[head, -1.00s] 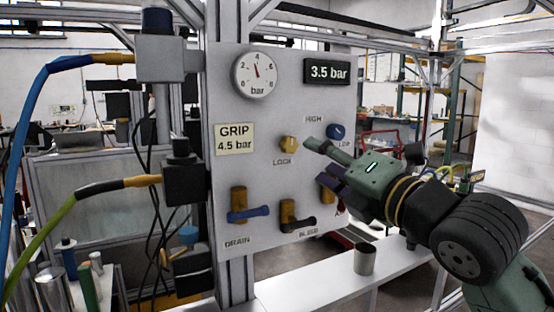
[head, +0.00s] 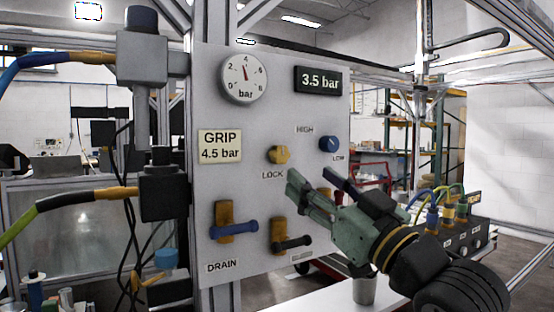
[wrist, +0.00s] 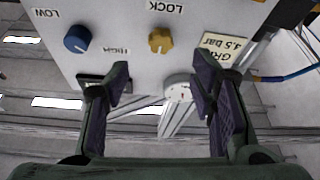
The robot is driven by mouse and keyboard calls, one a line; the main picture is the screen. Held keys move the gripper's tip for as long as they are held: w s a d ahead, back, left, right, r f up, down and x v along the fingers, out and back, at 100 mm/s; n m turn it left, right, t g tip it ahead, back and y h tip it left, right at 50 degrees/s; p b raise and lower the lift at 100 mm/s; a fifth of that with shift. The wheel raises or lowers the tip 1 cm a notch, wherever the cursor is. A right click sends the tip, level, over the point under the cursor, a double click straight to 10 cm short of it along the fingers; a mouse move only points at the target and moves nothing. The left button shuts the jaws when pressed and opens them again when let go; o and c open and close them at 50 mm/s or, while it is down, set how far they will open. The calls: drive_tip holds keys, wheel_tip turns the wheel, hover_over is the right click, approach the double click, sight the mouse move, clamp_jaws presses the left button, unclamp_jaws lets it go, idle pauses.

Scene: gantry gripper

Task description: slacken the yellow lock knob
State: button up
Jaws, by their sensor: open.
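The yellow lock knob (head: 279,154) sits on the grey panel (head: 225,182), above the LOCK label. In the wrist view the knob (wrist: 160,40) shows beyond the fingertips, between the two fingers' lines. My gripper (head: 310,179) is open and empty. In the head view it is below and right of the knob, apart from it. The blue knob (head: 329,144), between HIGH and LOW, is up and right of the yellow one; it also shows in the wrist view (wrist: 77,39). The display (head: 320,80) reads 3.5 bar. A sign (head: 220,146) reads GRIP 4.5 bar.
A round gauge (head: 244,78) is at the panel's top. A grey cup (head: 364,290) stands on the white shelf. Hoses run at the left.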

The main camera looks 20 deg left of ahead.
sight(282, 155)
drive_tip(key=p+x, duration=0.2)
drive_tip(key=x, duration=0.7)
drive_tip(key=shift+w+a+r, duration=0.1)
drive_tip(key=shift+a+r, duration=0.05)
drive_tip(key=shift+a, duration=0.1)
drive_tip(key=c, duration=1.1)
drive_tip(key=shift+n+g, duration=0.3)
drive_tip(key=shift+n, duration=0.4)
drive_tip(key=o, duration=1.1)
